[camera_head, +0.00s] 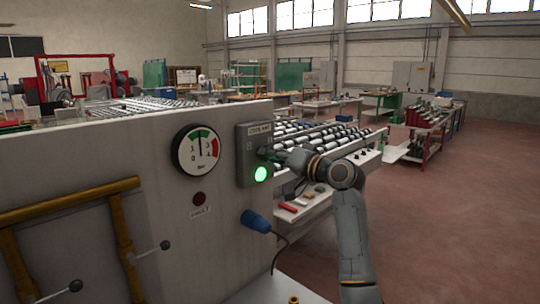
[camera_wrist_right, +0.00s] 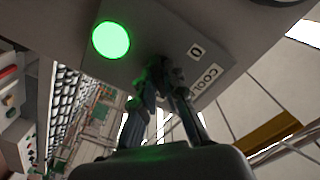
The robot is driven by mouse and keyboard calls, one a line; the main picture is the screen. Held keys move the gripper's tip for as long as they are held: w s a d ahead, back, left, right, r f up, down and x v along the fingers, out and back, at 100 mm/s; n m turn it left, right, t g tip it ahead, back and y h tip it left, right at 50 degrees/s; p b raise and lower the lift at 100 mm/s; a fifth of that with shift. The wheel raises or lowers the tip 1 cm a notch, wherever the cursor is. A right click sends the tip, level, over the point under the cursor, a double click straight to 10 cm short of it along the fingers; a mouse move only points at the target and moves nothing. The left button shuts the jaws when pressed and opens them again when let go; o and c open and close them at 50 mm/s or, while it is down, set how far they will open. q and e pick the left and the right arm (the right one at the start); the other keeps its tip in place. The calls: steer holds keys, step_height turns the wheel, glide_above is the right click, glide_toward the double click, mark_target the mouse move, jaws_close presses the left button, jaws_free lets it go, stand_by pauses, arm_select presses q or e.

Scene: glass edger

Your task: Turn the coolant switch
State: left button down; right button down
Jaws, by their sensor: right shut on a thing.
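The grey coolant switch box (camera_head: 243,168) is fixed to the machine's wall, with a label reading COOLANT at its top. A round green lamp (camera_head: 261,174) glows on its lower part, and the same lamp is large in the right wrist view (camera_wrist_right: 111,40). My right gripper (camera_head: 268,153) is at the box's front, just above the lamp. In the right wrist view its fingers (camera_wrist_right: 163,75) are closed together on the dark switch knob, which they mostly hide. The mark 0 (camera_wrist_right: 195,51) shows beside the fingers. My left gripper is not in view.
A pressure gauge (camera_head: 196,149) and a dark red lamp (camera_head: 199,198) are left of the box. A blue plug (camera_head: 256,221) with a cable sticks out below. A yellow rail (camera_head: 70,201) runs along the left. A roller table (camera_head: 330,137) stands behind; open floor lies right.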

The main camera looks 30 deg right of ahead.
steer(key=c, duration=1.4)
jaws_free()
steer(key=v, duration=1.2)
steer(key=shift+f, duration=0.1)
